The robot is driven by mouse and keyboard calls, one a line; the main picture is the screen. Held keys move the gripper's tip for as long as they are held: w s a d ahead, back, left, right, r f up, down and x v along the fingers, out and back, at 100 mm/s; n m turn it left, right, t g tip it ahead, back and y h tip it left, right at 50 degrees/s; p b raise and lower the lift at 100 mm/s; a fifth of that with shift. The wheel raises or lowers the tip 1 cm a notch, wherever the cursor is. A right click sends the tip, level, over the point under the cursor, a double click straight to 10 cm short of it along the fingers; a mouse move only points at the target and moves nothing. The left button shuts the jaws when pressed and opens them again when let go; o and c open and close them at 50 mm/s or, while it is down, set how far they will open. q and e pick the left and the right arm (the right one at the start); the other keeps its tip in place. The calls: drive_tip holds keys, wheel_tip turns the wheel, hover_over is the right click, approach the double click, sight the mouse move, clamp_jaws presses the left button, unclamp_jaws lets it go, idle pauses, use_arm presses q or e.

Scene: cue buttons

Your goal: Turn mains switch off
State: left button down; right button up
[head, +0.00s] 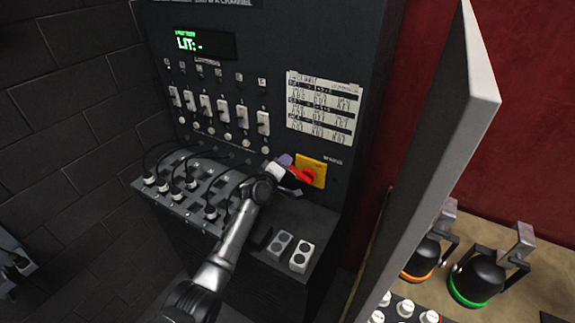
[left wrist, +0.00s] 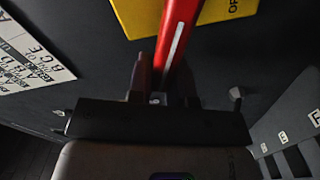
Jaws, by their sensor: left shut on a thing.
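The mains switch has a red handle (head: 301,175) on a yellow plate (head: 312,167), low on the right of the dark panel, under a label that seems to read "MAINS". My left gripper (head: 287,170) is at the handle. In the left wrist view the red handle (left wrist: 177,35) runs down between the two fingers of my left gripper (left wrist: 160,85), which is shut on it. A white line marks the handle. The yellow plate (left wrist: 225,10) shows behind it, with lettering partly cut off by the edge. My right gripper is not in view.
The panel has a green-lit display (head: 204,43), a row of white switches (head: 220,108) and a paper chart (head: 323,107). Black cables (head: 190,170) plug into the ledge below. Two socket blocks (head: 290,250) sit on the ledge. A grey partition (head: 425,150) stands close on the right.

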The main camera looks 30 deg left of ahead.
use_arm(q)
drive_tip(key=f+n, duration=0.1)
drive_tip(key=f+n+b, duration=0.1)
drive_tip(key=n, duration=0.1)
drive_tip(key=f+n+b, duration=0.1)
drive_tip(key=n, duration=0.1)
drive_tip(key=shift+a+f, duration=0.35)
drive_tip(key=shift+f, duration=0.05)
idle(0.3)
drive_tip(key=c, duration=1)
unclamp_jaws()
drive_tip(key=shift+c, duration=0.2)
